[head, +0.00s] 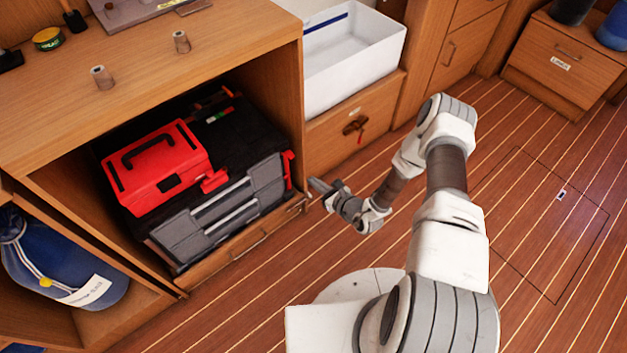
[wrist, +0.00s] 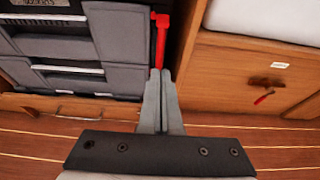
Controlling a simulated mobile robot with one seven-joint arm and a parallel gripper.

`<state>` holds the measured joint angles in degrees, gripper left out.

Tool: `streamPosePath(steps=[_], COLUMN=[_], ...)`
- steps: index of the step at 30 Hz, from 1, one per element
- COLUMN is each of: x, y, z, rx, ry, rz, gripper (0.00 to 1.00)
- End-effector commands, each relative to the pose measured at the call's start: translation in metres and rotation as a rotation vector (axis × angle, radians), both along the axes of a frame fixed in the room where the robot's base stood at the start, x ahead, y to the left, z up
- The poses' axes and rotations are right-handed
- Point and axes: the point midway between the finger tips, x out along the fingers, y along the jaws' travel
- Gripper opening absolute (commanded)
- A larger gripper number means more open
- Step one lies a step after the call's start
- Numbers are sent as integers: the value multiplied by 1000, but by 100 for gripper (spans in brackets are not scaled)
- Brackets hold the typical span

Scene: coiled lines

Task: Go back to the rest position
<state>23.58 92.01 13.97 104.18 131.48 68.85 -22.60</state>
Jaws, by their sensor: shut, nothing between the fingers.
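My gripper (head: 322,188) is shut and empty. In the head view it points left toward the right end of the open cabinet bay, with my arm bent above the floor. In the wrist view its two fingers (wrist: 160,75) lie together, and their tips appear just below the red latch (wrist: 160,40) of the grey toolbox. I cannot tell whether the tips touch anything.
A black and grey toolbox (head: 225,205) with a red case (head: 155,165) on it fills the bay. A white bin (head: 350,60) stands above a drawer with a key (head: 355,125). A blue bag (head: 60,270) sits lower left. The wooden floor (head: 540,220) at right is clear.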

Motion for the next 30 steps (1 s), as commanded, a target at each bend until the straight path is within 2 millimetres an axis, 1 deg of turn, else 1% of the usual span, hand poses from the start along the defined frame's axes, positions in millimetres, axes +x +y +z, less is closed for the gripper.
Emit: streamPosePath(steps=[10, 11, 14, 17, 18, 20, 21, 23, 24, 26, 27, 30], x=[1, 2, 9, 19, 22, 25, 26, 25, 24, 21, 18, 8], y=[0, 1, 4, 12, 16, 23, 28, 34, 38, 44, 48, 56], z=[2, 4, 22, 56, 73, 99, 115, 139, 155, 178, 192, 227], rx=[-1, -2, -11, -28, -39, -58, -71, -93, -110, -138, -157, -210], ry=[-3, -6, -39, -96, -124, -167, -195, -231, -258, -294, -317, -371], rz=[4, 9, 56, 146, 191, 266, 317, 390, 439, 512, 560, 677], gripper=[0, 0, 0, 0, 0, 0, 0, 0, 0, 0, 0, 0])
